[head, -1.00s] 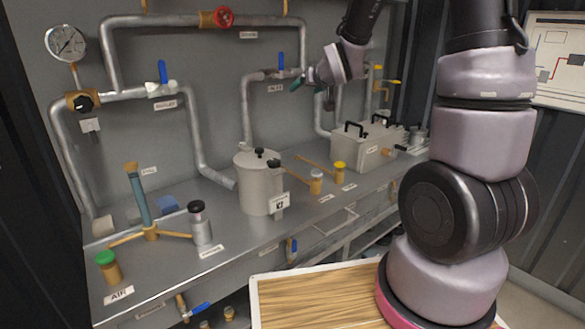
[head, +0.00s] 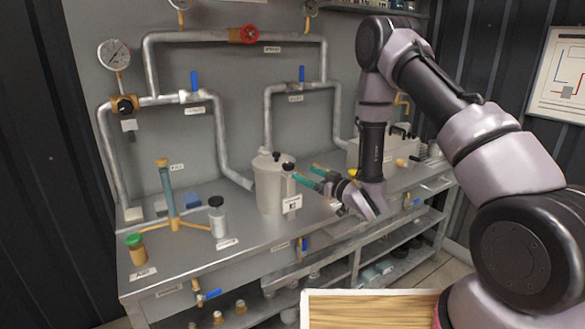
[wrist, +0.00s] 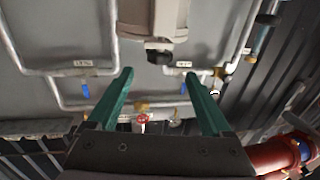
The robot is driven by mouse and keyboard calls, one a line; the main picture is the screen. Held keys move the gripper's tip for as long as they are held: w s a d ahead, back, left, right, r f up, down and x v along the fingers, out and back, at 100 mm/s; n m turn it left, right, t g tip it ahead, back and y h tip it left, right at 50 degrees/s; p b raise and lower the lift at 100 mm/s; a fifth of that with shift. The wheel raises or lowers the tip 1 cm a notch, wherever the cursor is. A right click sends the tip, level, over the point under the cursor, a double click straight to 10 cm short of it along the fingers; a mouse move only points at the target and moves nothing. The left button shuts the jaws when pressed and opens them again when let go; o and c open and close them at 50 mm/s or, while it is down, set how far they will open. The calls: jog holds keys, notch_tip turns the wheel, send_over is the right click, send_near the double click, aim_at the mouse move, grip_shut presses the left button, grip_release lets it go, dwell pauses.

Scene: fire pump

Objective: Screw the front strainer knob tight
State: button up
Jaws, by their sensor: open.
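The strainer is a pale grey pot (head: 268,190) on the bench with a narrow side housing in front. A small black knob (head: 289,167) tops that front housing; another black knob (head: 276,154) is on the lid. My gripper (head: 307,173) is open, its green fingers pointing left towards the front knob, just right of it. In the wrist view, which looks upside down, a black knob (wrist: 159,57) on a pale housing (wrist: 165,20) lies ahead, between and beyond the open fingertips (wrist: 160,76). Nothing is between the fingers. I cannot tell how far the knob is screwed in.
A clear-tube stand (head: 168,192), a black-capped cylinder (head: 217,217) and a green-capped fitting (head: 136,248) stand left on the bench. A grey box (head: 372,155) stands behind my arm. Pipes with blue-handled valves (head: 194,80) line the wall. A wooden tabletop (head: 370,310) is below.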

aim_at(293, 168)
jog(key=x, duration=0.9)
jog(key=shift+w+a, duration=0.2)
jog(key=shift+w, duration=0.1)
grip_shut()
